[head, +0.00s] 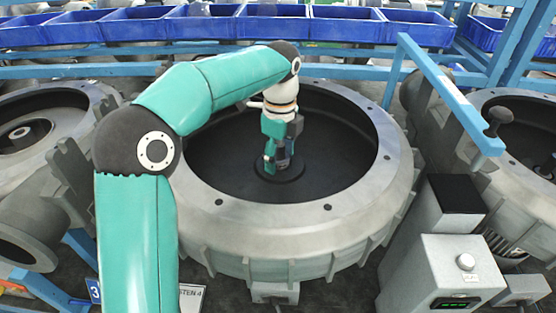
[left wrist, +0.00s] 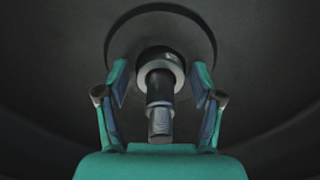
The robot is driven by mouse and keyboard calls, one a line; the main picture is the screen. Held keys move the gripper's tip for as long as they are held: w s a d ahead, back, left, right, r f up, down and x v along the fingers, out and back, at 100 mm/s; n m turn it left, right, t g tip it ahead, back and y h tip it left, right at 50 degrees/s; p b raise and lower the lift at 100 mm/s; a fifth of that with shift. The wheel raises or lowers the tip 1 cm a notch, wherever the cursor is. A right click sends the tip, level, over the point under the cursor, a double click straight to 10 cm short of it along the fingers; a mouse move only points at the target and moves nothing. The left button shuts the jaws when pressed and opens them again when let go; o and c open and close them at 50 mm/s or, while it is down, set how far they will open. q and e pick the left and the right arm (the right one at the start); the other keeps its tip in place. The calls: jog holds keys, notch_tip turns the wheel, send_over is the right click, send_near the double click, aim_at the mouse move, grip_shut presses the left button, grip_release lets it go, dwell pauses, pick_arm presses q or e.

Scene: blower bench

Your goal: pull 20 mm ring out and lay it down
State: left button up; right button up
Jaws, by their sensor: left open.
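In the left wrist view a grey metal ring (left wrist: 153,61) sits around a dark shaft (left wrist: 160,86) that stands up from the middle of the blower housing. The shaft ends in a narrower, lighter threaded-looking tip (left wrist: 161,122). My left gripper (left wrist: 160,76) is open, one finger on each side of the ring and shaft, with gaps on both sides. In the head view my left gripper (head: 277,162) reaches down into the centre of the round housing (head: 235,238) and largely hides the ring and shaft. My right gripper is in neither view.
The housing's raised rim surrounds my left gripper. Other blower housings stand at the left (head: 90,95) and right (head: 505,110). A grey box with a knob (head: 455,270) stands at the front right. Blue bins (head: 270,28) line the back, and a blue rail (head: 450,95) rises at the right.

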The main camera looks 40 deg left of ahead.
pick_arm(q)
jog(key=shift+c, duration=0.2)
grip_shut()
jog(key=shift+w+r+p, duration=0.1)
jog(key=shift+r+p, duration=0.15)
jog(key=shift+p, duration=0.1)
jog(key=shift+r+p, duration=0.5)
jog(key=shift+p, duration=0.05)
dwell(0.3)
jog(key=shift+r+p, duration=1.65)
jog(key=shift+r, duration=3.35)
